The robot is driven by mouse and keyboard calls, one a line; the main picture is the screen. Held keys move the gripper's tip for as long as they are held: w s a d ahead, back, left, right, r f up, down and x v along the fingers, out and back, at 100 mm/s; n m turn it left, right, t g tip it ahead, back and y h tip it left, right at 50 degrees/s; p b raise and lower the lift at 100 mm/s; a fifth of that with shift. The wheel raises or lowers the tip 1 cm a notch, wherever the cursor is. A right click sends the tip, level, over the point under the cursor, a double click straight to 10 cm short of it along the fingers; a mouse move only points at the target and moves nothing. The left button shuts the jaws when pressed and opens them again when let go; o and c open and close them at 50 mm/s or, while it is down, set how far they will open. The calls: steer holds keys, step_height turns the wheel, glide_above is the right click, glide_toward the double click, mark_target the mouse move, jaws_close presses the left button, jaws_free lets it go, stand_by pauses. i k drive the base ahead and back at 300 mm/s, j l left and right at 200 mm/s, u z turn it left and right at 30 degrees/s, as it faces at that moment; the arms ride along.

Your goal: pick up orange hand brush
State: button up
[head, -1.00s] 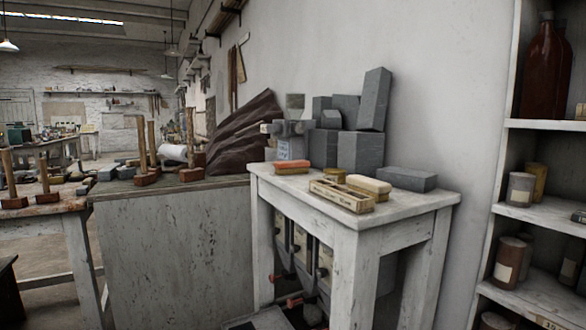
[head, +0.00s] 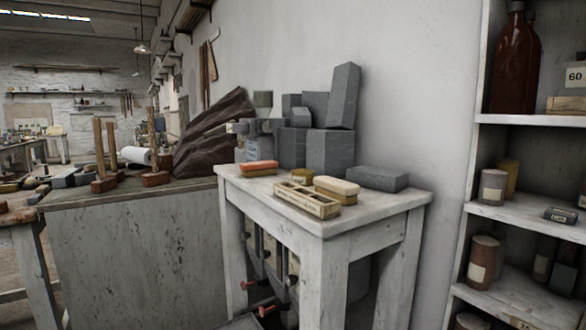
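The orange hand brush (head: 259,167) lies on the white wooden table (head: 378,207), near its left back edge in the head view. It is a small block with an orange-red top and a paler lower part. Grey blocks stand close behind it, and a small wooden box is in front of it to the right. My gripper does not show in the head view.
A wooden box with compartments (head: 306,200), a cream-topped brush (head: 337,188) and a grey block (head: 377,179) share the tabletop. A shelf (head: 500,213) with jars stands at the right. A grey workbench (head: 140,255) adjoins on the left. Clamps hang under the table.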

mark_target(262, 167)
steer(key=i+j+z, duration=0.4)
steer(key=i+j, duration=0.2)
steer(key=j, duration=0.25)
steer(key=i+j+z, duration=0.2)
steer(key=j, duration=0.25)
steer(key=i+j, duration=0.2)
steer(key=j, duration=0.2)
steer(key=i+j, duration=0.2)
steer(key=j, duration=0.15)
steer(key=i+j, duration=0.2)
steer(key=j, duration=0.2)
steer(key=i+j, duration=0.2)
steer(key=j, duration=0.15)
steer(key=i+j+z, duration=0.1)
steer(key=j, duration=0.3)
steer(key=i+j, duration=0.45)
steer(key=j, duration=0.3)
